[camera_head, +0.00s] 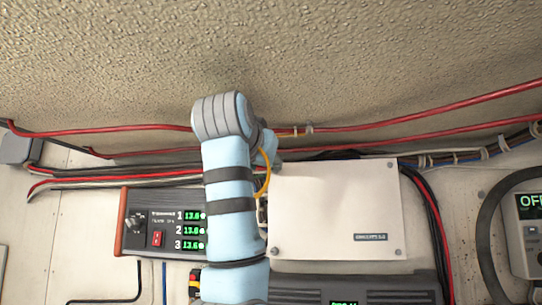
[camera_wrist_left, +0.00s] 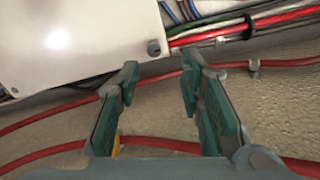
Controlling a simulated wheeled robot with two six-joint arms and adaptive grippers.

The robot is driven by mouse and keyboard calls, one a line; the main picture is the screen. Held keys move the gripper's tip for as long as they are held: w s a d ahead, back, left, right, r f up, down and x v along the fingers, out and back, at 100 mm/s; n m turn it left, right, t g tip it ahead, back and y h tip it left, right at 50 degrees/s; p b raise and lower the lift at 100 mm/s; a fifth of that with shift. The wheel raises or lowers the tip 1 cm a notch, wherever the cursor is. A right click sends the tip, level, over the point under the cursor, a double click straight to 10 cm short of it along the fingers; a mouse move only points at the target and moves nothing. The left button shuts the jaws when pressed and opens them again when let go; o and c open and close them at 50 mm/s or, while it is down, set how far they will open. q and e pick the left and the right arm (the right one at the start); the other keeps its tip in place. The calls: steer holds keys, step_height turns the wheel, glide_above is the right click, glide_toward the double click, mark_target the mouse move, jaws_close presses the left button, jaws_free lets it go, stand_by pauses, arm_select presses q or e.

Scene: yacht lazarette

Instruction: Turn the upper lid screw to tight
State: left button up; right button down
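The white box lid (camera_head: 335,215) is on the wall right of my left arm; it also shows in the left wrist view (camera_wrist_left: 70,40). A dark lid screw (camera_wrist_left: 154,47) sits at the lid's corner there, just beyond and between my left fingertips. Its slot is too small to read. My left gripper (camera_wrist_left: 160,75) is open and empty, its fingers apart from the screw. In the head view my left arm hides the lid's upper left corner and most of the gripper. Other lid screws show at the upper right (camera_head: 392,165) and lower right (camera_head: 398,251). My right gripper is not in view.
Red cables (camera_head: 420,134) run along the wall above the lid, and a cable bundle (camera_wrist_left: 250,28) passes close to the gripper. A panel with green readouts (camera_head: 160,222) is at the left. A dark unit (camera_head: 385,287) is below the lid. A meter (camera_head: 527,240) is at the far right.

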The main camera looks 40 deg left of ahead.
mark_target(275, 170)
arm_select(q)
steer(key=x, duration=0.3)
steer(key=p+x, duration=0.1)
steer(key=x, duration=0.1)
steer(key=shift+w+d, duration=0.25)
steer(key=shift+f, duration=0.1)
jaws_close()
steer(key=shift+m, duration=9)
